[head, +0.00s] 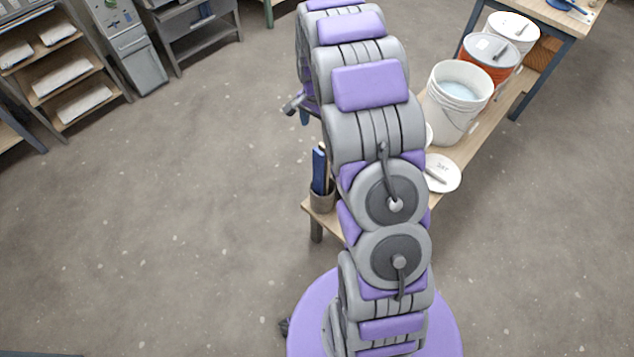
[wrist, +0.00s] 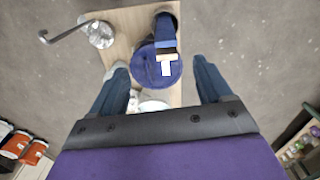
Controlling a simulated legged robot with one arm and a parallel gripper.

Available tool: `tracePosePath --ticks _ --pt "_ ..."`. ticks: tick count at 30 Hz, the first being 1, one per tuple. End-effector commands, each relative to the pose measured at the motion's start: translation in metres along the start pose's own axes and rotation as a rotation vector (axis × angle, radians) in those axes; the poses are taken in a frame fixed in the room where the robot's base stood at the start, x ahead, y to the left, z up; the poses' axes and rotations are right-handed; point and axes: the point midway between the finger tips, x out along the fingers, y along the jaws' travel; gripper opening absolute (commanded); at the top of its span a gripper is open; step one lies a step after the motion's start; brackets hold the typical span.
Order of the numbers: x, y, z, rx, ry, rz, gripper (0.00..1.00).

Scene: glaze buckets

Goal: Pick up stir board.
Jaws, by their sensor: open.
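In the head view the blue board (head: 320,170) stands upright in the grey holder (head: 322,201) at the bench end, partly beside my arm. My gripper (wrist: 160,65) is open, its two blue fingers spread on either side of the board's broad end, with gaps visible. Contact is not seen. In the head view only a small part of my gripper (head: 303,112) shows.
The wooden bench (head: 480,140) carries a white bucket (head: 455,103) with pale liquid, an orange bucket (head: 487,68), another white bucket (head: 510,35) and a white lid (head: 442,174). Open floor lies left.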

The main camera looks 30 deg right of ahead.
Motion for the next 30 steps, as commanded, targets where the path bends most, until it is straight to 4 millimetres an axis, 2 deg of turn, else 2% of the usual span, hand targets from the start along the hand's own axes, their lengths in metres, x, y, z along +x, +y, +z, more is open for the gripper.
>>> tracePosePath --ticks 1,6,14,24,30 --pt "0.009 -0.002 -0.008 0.025 -0.003 0.0 0.79" --pt "0.021 -0.008 -0.021 0.074 0.002 -0.011 0.79" --pt "0.048 -0.008 -0.021 0.08 -0.001 -0.007 0.79" --pt "0.115 -0.009 -0.021 0.079 0.0 -0.008 0.79" --pt "0.143 -0.009 -0.021 0.078 -0.001 -0.008 0.79"
